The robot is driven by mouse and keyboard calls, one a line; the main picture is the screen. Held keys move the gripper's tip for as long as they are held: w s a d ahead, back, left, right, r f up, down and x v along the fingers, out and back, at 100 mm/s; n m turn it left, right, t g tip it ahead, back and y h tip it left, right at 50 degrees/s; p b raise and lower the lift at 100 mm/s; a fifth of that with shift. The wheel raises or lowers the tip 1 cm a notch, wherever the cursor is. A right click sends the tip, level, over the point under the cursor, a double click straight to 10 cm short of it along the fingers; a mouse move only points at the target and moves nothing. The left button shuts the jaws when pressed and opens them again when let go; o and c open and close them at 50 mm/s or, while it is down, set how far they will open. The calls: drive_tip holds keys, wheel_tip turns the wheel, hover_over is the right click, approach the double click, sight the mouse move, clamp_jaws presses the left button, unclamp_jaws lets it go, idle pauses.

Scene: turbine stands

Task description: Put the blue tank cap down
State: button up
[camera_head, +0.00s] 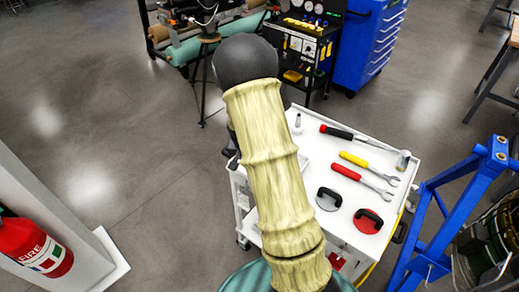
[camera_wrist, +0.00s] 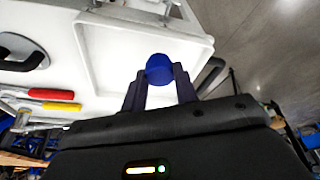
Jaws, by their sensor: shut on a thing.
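The blue tank cap (camera_wrist: 159,67) shows in the wrist view between the fingertips of my gripper (camera_wrist: 160,82). My gripper is shut on it. The cap is in front of a white tray area with a raised rim (camera_wrist: 208,47) on the cart top; I cannot tell whether it touches the surface. In the head view my arm hides the cap, and the fingers cannot be made out there.
The white cart (camera_head: 345,225) holds a hammer (camera_head: 340,133), a yellow-handled wrench (camera_head: 355,159), a red-handled wrench (camera_head: 347,172), a black cap (camera_head: 328,199) and a red cap (camera_head: 368,221). A blue stand (camera_head: 440,220) is right of it. A fire extinguisher (camera_head: 32,247) is at left.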

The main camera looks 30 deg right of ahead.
drive_tip(key=s+a+n+y+p, duration=0.2)
drive_tip(key=s+a+n+p, duration=0.2)
drive_tip(key=a+n+p, duration=0.3)
drive_tip(key=a+p, duration=0.5)
drive_tip(key=shift+r+n+t, duration=0.3)
drive_tip(key=shift+r+t, duration=0.05)
drive_tip(key=shift+t, duration=0.05)
